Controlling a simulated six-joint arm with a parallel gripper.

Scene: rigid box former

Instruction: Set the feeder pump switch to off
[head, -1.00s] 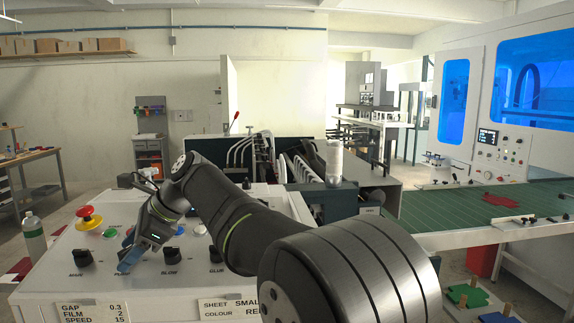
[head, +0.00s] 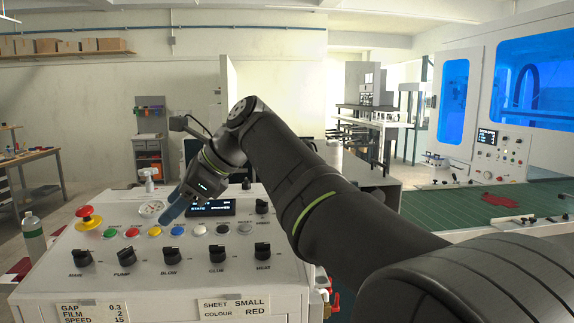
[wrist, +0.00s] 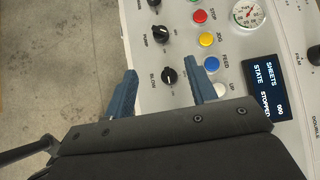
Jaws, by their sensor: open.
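The pump switch (head: 124,254) is a black rotary knob labelled PUMP, second from left in the front row of the white control panel. It also shows in the wrist view (wrist: 160,32), uncovered; its exact setting is too small to read. My gripper (head: 165,221) has blue fingers and is raised above the panel, apart from the knobs. In the wrist view my gripper (wrist: 163,84) is open and empty. The blow knob (wrist: 168,75) appears between its fingertips in that picture, with the pump knob beyond them.
The main knob (head: 82,256), glue knob (head: 217,255) and heat knob (head: 263,252) share the row. Coloured buttons, a gauge (head: 151,209) and a display (wrist: 264,90) reading STOPPED lie behind. A red emergency button (head: 87,213) and a bottle (head: 33,238) stand left.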

